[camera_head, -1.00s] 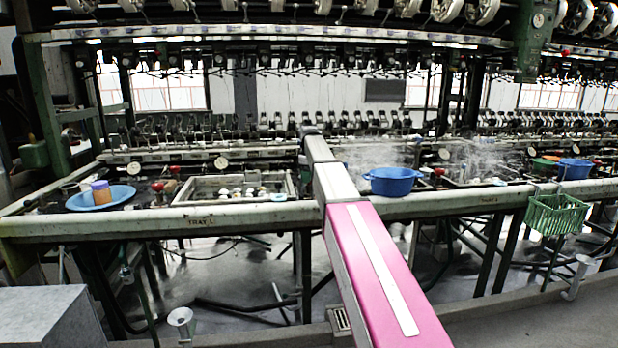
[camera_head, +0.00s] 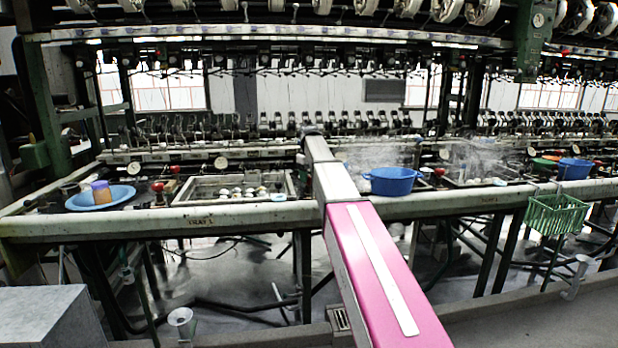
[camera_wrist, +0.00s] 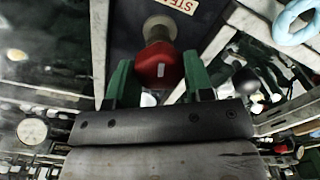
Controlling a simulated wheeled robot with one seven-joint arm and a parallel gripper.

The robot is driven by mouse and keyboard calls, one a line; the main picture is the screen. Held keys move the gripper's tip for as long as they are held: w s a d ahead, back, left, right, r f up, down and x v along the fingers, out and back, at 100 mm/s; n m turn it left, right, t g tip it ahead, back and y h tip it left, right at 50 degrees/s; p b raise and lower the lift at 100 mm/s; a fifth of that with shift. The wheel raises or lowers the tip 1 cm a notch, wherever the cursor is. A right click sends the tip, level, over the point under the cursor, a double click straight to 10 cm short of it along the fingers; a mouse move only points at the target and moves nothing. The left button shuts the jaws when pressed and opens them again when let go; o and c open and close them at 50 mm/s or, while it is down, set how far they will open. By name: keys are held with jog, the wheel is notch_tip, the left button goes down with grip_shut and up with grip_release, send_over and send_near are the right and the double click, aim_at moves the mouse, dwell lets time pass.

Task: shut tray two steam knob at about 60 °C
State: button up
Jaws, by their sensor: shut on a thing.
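In the wrist view a red steam knob (camera_wrist: 157,68) on a brass stem stands between the green fingers of my gripper (camera_wrist: 158,80), which is shut on it. A partly cut-off "STEA…" label (camera_wrist: 178,4) is beside the stem. In the head view my arm hides the gripper and the held knob. A steaming tray (camera_head: 476,178) lies right of my arm, with a dial gauge (camera_head: 444,154) and a red knob (camera_head: 438,171) at its left. The gauge readings are too small to tell. A pale round dial (camera_wrist: 31,130) shows at the wrist view's left.
A blue basin (camera_head: 392,182) sits on the bench just right of my arm. A green basket (camera_head: 556,215) hangs at the bench's right front.

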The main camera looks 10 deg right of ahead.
aim_at(309, 176)
jog(key=shift+m, duration=1.5)
jog(key=o, duration=0.9)
notch_tip(309, 176, up, 11)
jog(key=shift+f, duration=0.1)
